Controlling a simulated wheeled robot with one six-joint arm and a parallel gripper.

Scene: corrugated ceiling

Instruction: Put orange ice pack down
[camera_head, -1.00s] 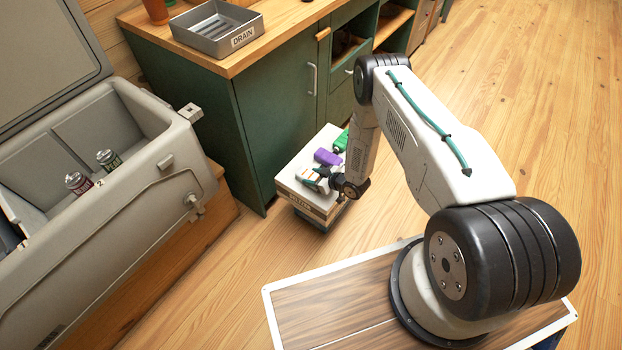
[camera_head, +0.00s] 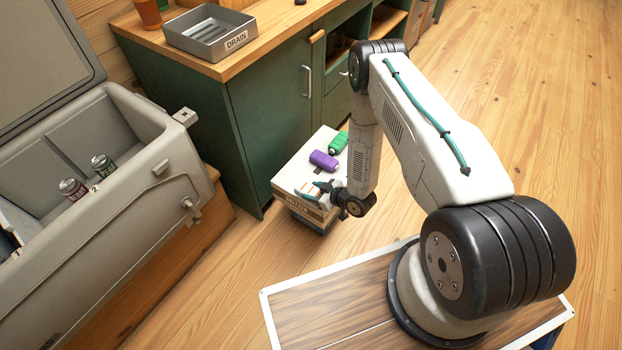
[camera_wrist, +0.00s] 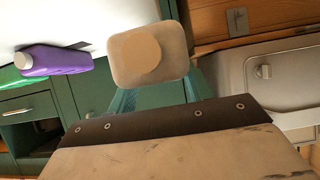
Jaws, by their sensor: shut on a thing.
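My gripper (camera_head: 317,192) is at the near edge of a white-topped box (camera_head: 291,178). In the wrist view its teal fingers (camera_wrist: 155,98) are shut on a pale tan, rounded block with a round, light orange cap, which I take as the orange ice pack (camera_wrist: 120,70). In the head view the held pack is mostly hidden by the fingers. I cannot tell whether it touches the box. A purple ice pack (camera_head: 323,160) lies on the box top, and a green one (camera_head: 338,142) lies behind it. The purple pack also shows in the wrist view (camera_wrist: 60,59).
A green cabinet (camera_head: 275,90) with a wooden top stands behind the box, bearing a grey tray (camera_head: 208,42) marked DRAIN. An open grey cooler (camera_head: 120,215) with two cans (camera_head: 73,188) is at the left. Wooden floor (camera_head: 500,130) is clear at the right.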

